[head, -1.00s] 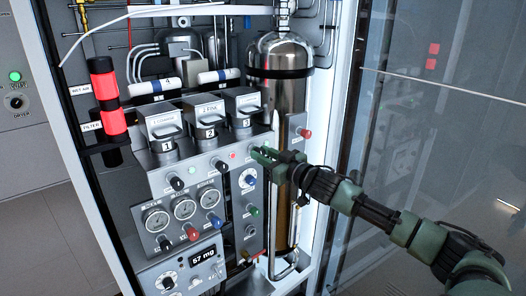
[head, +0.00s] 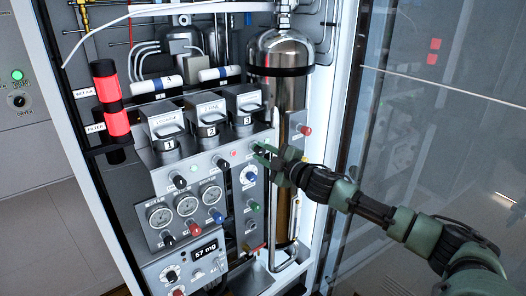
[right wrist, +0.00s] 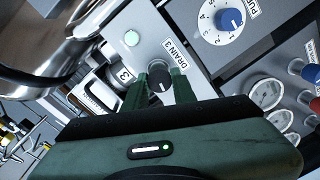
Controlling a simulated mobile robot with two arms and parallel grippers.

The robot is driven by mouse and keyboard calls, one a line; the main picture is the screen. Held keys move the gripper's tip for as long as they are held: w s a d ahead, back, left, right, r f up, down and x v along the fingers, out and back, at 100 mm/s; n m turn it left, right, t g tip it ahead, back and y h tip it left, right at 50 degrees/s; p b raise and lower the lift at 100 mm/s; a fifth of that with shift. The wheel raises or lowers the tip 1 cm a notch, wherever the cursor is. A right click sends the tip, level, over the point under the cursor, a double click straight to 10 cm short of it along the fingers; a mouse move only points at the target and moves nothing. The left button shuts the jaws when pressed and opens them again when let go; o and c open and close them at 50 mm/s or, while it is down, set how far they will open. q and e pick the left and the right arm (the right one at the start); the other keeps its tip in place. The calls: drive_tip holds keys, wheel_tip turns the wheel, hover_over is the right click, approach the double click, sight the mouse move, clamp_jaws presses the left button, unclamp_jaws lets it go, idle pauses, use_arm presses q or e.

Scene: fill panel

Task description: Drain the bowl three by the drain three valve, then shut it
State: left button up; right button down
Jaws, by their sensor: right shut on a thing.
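Bowl three (head: 246,112), a metal cup marked 3 with a hinged lid, is the rightmost of three on the sloped panel top. Its contents are hidden. The drain three valve (right wrist: 160,78) is a dark round knob with a white pointer, beside a DRAIN 3 label in the right wrist view. My right gripper (right wrist: 161,90) is shut on this knob, one green finger on each side. In the head view my right gripper (head: 262,154) reaches in from the right and mostly hides the knob. My left gripper is not in view.
A pale green lamp (right wrist: 132,38) sits near the knob. A blue dial (right wrist: 231,20) and pressure gauges (head: 186,206) are close by. A display (head: 204,251) reads 57 mg. A steel cylinder (head: 281,52) stands behind; a glass door (head: 440,140) is at right.

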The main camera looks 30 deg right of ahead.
drive_tip(key=shift+n, duration=2.1)
drive_tip(key=c, duration=1.2)
unclamp_jaws()
drive_tip(key=shift+o, duration=0.2)
